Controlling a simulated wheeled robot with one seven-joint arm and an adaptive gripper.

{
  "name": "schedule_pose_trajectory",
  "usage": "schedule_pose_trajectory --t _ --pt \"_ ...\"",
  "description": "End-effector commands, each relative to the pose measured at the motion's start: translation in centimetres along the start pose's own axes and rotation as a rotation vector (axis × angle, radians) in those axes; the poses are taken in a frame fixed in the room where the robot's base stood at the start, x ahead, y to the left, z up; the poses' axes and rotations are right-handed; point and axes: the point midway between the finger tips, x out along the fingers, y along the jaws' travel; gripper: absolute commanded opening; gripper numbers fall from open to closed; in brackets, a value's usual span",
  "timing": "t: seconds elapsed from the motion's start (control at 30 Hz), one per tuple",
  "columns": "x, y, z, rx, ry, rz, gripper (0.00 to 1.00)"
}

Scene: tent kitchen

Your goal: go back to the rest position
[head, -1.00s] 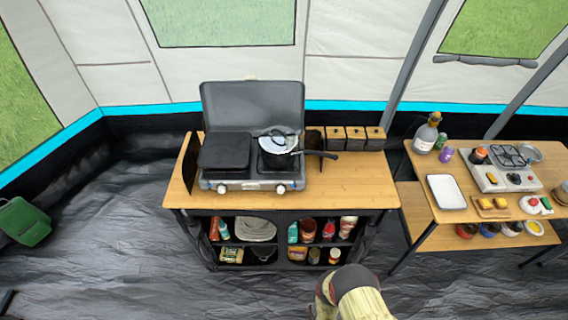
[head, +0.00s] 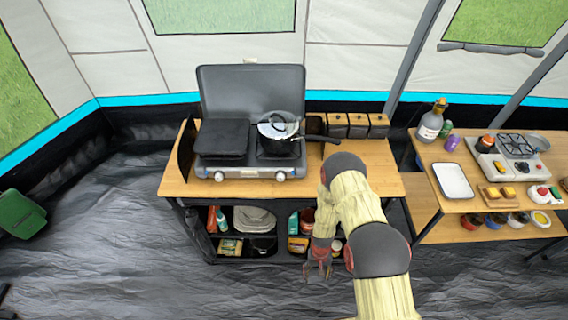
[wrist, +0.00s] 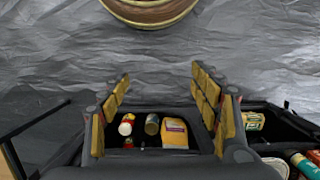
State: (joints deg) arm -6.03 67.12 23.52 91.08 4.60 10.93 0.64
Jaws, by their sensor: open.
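My gripper (head: 319,267) hangs in front of the right part of the shelf under the wooden kitchen table (head: 230,188), pointing down. In the wrist view my gripper (wrist: 160,90) is open, with its two yellow-padded fingers apart and nothing between them. Behind the fingers, cans (wrist: 126,127) and a yellow packet (wrist: 174,132) show on the shelf. My arm reaches up over the table's right front edge and hides part of the shelf.
At right, a second table (head: 426,172) holds a bottle (head: 429,122), a white tray (head: 453,181) and a small stove (head: 512,160). The dark floor in front is clear.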

Motion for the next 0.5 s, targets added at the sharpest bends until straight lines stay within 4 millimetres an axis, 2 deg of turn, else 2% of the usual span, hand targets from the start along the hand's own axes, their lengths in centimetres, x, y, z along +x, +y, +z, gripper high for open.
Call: schedule_pose_trajectory --t 0.03,0.2,0.37,0.5 --pt "-2.2 0.0 -0.6 -0.002 -0.005 -0.002 0.63" --pt "-9.4 0.1 -0.2 -0.012 -0.041 -0.007 0.63" --pt "-15.8 0.4 1.0 -0.018 -0.058 -0.010 0.63" --pt "-21.0 0.7 2.7 -0.023 -0.061 -0.011 0.63"
